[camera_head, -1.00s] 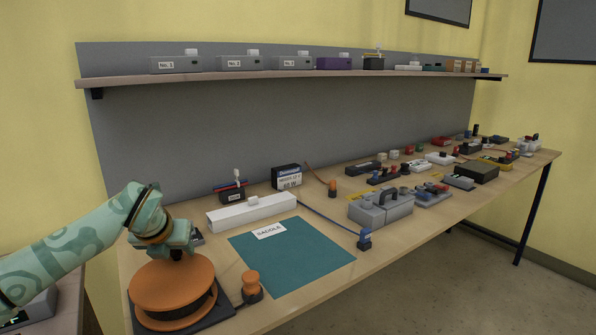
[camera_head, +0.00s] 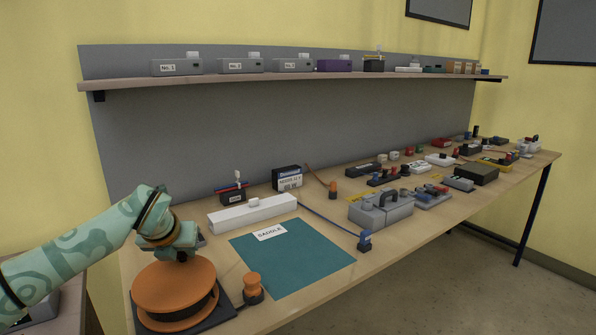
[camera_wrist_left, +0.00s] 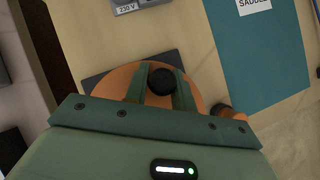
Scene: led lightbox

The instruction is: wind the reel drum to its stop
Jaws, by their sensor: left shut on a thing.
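The reel drum (camera_head: 172,287) is an orange disc with a dark core. It sits on a dark base plate (camera_head: 222,303) at the near left of the bench. My left gripper (camera_head: 181,254) is over the drum's top, pointing down. In the left wrist view the drum (camera_wrist_left: 118,80) shows behind the fingers. My left gripper (camera_wrist_left: 160,88) is shut on a round black knob (camera_wrist_left: 162,81) on the drum, with one finger on each side. The drum's far side and the knob are partly hidden by my gripper in the head view. My right gripper is not in view.
An orange knobbed post (camera_head: 252,286) stands just right of the drum. A teal mat (camera_head: 295,262) labelled SADDLE lies beyond it. A long white box (camera_head: 252,212) is behind. Grey cases (camera_head: 380,210) and several small parts fill the bench's right.

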